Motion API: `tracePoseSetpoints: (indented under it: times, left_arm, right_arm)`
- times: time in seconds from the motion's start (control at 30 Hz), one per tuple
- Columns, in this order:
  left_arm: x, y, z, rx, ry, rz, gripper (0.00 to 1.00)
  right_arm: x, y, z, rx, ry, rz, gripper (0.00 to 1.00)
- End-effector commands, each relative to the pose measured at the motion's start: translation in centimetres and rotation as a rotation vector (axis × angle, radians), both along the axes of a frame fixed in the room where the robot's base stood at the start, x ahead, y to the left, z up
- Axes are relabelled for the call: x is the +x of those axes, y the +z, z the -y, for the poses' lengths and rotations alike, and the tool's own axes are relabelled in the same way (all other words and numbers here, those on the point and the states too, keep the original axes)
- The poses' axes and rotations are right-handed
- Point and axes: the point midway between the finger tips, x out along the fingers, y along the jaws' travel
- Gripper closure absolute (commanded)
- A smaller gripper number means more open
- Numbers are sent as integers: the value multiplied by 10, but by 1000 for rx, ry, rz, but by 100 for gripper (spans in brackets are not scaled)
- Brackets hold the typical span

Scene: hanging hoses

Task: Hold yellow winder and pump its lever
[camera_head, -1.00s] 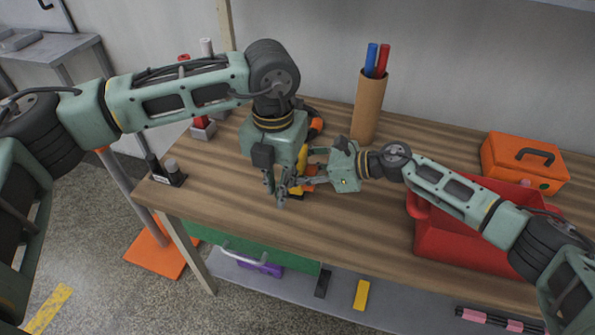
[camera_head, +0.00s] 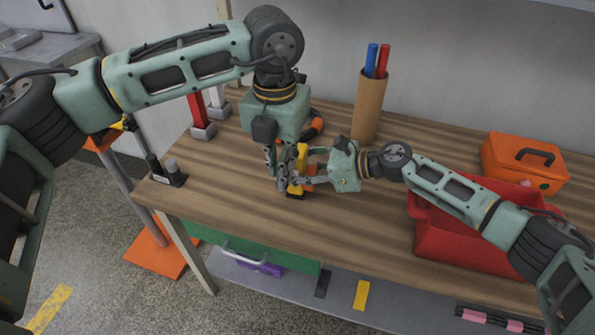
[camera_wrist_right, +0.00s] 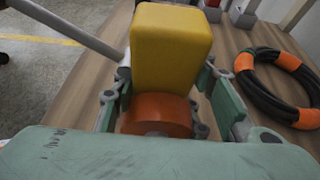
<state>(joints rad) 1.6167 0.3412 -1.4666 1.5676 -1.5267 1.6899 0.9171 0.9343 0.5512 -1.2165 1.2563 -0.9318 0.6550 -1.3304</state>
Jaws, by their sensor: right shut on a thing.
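The yellow winder (camera_head: 298,174) stands near the table's front edge in the head view, partly hidden by both grippers. In the right wrist view its yellow body (camera_wrist_right: 170,45) rises above an orange round part (camera_wrist_right: 158,115). My right gripper (camera_head: 312,171) is shut on the winder from the right, with fingers on both sides of the orange part in the wrist view. My left gripper (camera_head: 282,172) points down at the winder's left side. Its fingers overlap the winder there, and I cannot tell whether they touch or grip it. I cannot make out the lever clearly.
A black and orange hose coil (camera_wrist_right: 290,88) lies behind the winder. A cardboard tube (camera_head: 369,106) with blue and red sticks stands behind. A red bin (camera_head: 450,246) and an orange box (camera_head: 525,160) are at the right. A black item (camera_head: 166,173) sits at the left edge.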

Motion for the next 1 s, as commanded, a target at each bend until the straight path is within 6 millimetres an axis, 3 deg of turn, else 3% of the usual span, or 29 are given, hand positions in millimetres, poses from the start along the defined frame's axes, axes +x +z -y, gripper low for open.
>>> tracePoseSetpoints:
  times: [0.27, 0.7, 1.0]
  left_arm:
    - [0, 6, 0, 0, 1, 1, 89]
    - [0, 47, 0, -1, 0, 2, 89]
    - [0, 50, 0, 1, 1, 0, 89]
  right_arm:
    - [0, 0, 1, -1, 0, -1, 96]
    - [0, -1, 1, -2, 0, -1, 96]
    - [0, -1, 1, -2, 0, -1, 96]
